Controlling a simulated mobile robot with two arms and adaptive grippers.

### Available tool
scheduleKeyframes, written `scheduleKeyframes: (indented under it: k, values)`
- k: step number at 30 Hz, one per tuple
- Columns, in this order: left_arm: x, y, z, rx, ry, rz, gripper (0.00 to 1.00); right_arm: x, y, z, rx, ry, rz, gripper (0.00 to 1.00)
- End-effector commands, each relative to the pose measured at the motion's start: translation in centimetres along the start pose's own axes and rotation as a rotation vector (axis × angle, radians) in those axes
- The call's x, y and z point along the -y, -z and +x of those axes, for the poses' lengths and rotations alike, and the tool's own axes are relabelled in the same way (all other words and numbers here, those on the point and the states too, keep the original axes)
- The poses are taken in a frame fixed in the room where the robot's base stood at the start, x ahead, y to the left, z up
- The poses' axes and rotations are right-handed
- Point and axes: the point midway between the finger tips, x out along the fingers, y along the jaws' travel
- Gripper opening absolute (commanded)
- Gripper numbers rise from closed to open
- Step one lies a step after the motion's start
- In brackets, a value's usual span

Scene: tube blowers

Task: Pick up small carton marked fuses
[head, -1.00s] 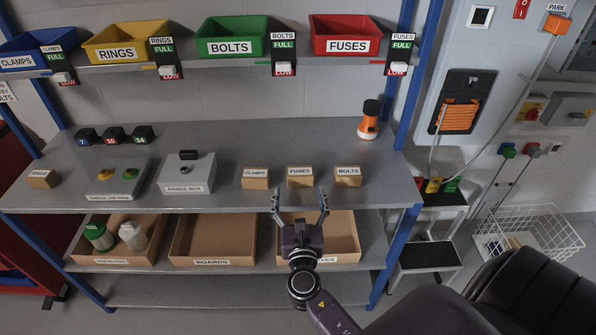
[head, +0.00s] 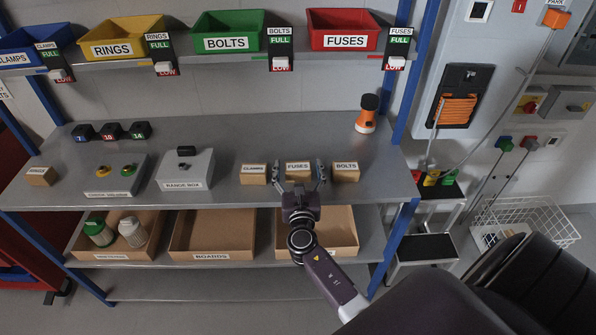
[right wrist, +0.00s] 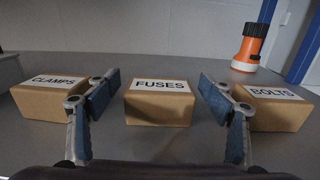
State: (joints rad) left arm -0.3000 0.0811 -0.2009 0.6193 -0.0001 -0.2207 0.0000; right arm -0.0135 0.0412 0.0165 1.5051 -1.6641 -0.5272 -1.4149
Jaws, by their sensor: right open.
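The small carton marked FUSES (head: 298,171) stands on the bench top between the CLAMPS carton (head: 253,175) and the BOLTS carton (head: 345,173). My right gripper (head: 301,171) is open, with its fingers on either side of the FUSES carton. In the right wrist view the FUSES carton (right wrist: 159,102) lies centred between the two open fingers of my right gripper (right wrist: 159,98), with a gap on each side. The left finger overlaps the edge of the CLAMPS carton (right wrist: 45,98) in that view, and the right finger overlaps the BOLTS carton (right wrist: 275,108). My left gripper is not in view.
An orange and black lamp (head: 367,114) stands at the back right of the bench. A range box (head: 185,170) and a button box (head: 116,173) stand to the left. Coloured bins, including the red FUSES bin (head: 343,29), are on the shelf above.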

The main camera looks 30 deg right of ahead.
Motion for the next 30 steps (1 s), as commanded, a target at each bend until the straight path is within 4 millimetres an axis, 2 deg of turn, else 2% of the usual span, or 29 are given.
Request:
scheduleKeyframes:
  k: [2, 14, 23, 26, 30]
  values:
    - [0.1, 0.4, 0.0, -0.006, 0.001, -0.001, 0.40, 0.0, 0.0, 0.0, 0.000, 0.000, 0.000, 0.71]
    - [0.1, 0.4, 0.0, -0.007, 0.001, -0.002, 0.40, 0.0, 0.0, 0.0, 0.000, 0.000, 0.000, 0.28]
    - [0.1, 0.2, -0.2, -0.003, 0.001, -0.002, 0.40, 0.0, -0.4, 0.0, 0.001, 0.001, 0.000, 0.28]
    - [0.0, 0.2, -0.5, -0.002, 0.000, -0.002, 0.40, 0.0, -1.1, 0.0, 0.001, 0.001, 0.003, 0.28]
    - [0.0, 0.2, -1.5, -0.001, 0.000, -0.002, 0.40, 0.0, -3.3, 0.0, 0.003, 0.002, 0.004, 0.28]
